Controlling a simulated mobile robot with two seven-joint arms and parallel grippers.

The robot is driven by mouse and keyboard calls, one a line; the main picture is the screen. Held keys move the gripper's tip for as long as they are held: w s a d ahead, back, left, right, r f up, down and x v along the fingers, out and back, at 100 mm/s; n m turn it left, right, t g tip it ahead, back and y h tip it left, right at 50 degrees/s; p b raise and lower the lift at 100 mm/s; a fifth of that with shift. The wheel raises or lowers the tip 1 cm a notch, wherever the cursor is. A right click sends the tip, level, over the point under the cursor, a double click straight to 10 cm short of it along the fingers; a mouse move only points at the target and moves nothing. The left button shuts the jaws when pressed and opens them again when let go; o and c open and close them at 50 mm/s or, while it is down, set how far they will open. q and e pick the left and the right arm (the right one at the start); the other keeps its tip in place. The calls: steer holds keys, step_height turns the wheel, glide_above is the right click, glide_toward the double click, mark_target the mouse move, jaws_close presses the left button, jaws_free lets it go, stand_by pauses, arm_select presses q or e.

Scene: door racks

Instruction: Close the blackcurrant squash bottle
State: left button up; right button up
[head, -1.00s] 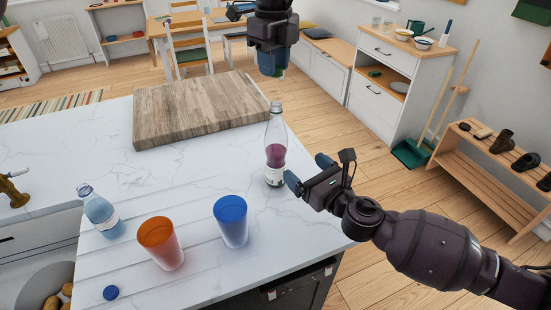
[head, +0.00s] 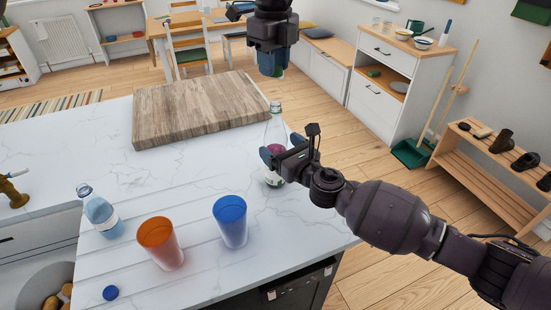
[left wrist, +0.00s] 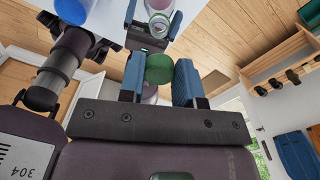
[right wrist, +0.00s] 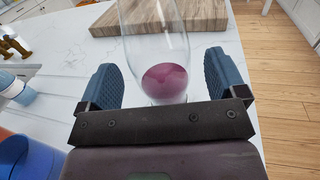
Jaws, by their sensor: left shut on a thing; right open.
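The blackcurrant squash bottle (head: 276,125) stands upright near the counter's right edge, clear glass with purple liquid low inside. Its mouth is uncapped. My right gripper (head: 283,148) is open at the bottle's lower body; in the right wrist view the bottle (right wrist: 160,60) stands between or just beyond the two spread fingers (right wrist: 165,85). My left gripper (head: 272,72) is high above the bottle, pointing down. In the left wrist view its fingers (left wrist: 160,80) are shut on a green cap (left wrist: 159,68). The bottle's mouth (left wrist: 158,25) shows beyond the cap.
A blue cup (head: 230,222) and an orange cup (head: 160,243) stand left of the bottle. A small blue-liquid bottle (head: 98,212) and a loose blue cap (head: 111,292) are farther left. A wooden board (head: 195,110) lies behind. The counter between is clear.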

mark_target(274, 103)
steer(key=shift+x, duration=1.1)
steer(key=c, duration=1.3)
arm_select(q)
steer(key=shift+f, duration=2.5)
steer(key=shift+f, duration=0.9)
steer(key=shift+f, duration=0.55)
